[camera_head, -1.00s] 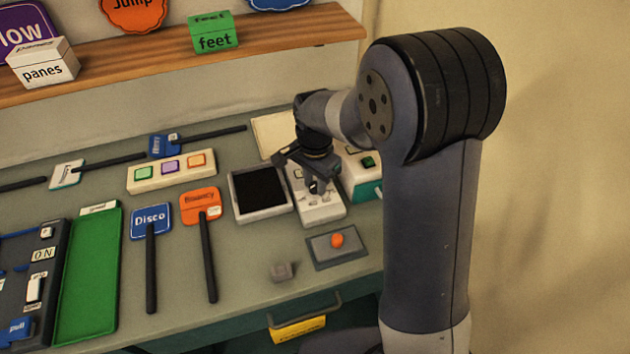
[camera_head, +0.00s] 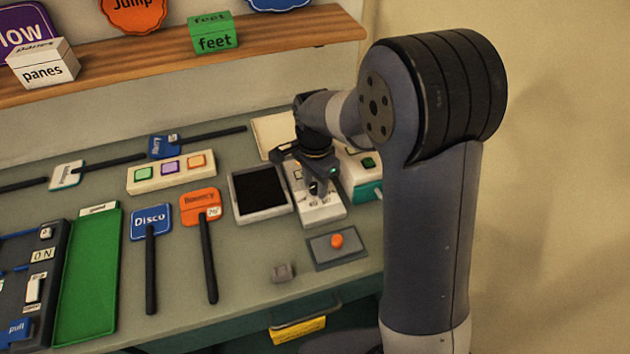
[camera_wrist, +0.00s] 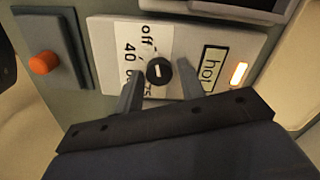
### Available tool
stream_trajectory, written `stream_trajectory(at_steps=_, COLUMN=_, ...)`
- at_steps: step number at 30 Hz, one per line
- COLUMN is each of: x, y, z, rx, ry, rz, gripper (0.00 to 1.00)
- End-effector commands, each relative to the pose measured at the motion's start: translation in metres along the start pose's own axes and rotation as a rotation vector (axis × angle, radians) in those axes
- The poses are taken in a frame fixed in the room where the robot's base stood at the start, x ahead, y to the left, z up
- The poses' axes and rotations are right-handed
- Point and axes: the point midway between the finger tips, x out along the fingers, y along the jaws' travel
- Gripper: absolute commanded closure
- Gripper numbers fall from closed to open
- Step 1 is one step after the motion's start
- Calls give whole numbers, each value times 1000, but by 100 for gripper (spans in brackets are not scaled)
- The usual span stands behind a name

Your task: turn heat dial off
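The heat dial (camera_wrist: 159,71) is a round black knob with a pale pointer mark, set on a white panel (camera_wrist: 107,40). In the wrist view, "off", "40" and a partly hidden "75" are printed around it. A "hot" label and a glowing amber light (camera_wrist: 239,73) sit beside it on the panel. My gripper (camera_wrist: 158,88) is open, with one finger on each side of the dial and a visible gap to each. In the head view my gripper (camera_head: 318,180) is over the white panel (camera_head: 322,214), and it hides the dial.
An orange button (camera_head: 337,240) on a grey plate stands in front of the panel. A black-screened box (camera_head: 259,188) is close on its left, and a teal-and-white box (camera_head: 366,185) is close on its right. A small grey block (camera_head: 283,272) lies near the front edge.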

Motion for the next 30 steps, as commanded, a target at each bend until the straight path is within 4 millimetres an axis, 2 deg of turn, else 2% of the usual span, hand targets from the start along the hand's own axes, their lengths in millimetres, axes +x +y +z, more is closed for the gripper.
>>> stream_trajectory(at_steps=4, x=0, y=0, z=0, rx=-1, ry=0, rz=2, gripper=51)
stream_trajectory(at_steps=11, x=0, y=1, z=0, rx=-1, ry=-1, rz=2, gripper=51)
stream_trajectory(at_steps=14, x=-6, y=0, z=0, rx=-1, ry=0, rz=1, gripper=51)
stream_trajectory(at_steps=17, x=-21, y=0, z=0, rx=-1, ry=1, rz=-2, gripper=51)
stream_trajectory(at_steps=24, x=-71, y=-1, z=0, rx=-1, ry=1, rz=-3, gripper=51)
stream_trajectory(at_steps=30, x=-99, y=0, z=0, rx=-1, ry=0, rz=0, gripper=51)
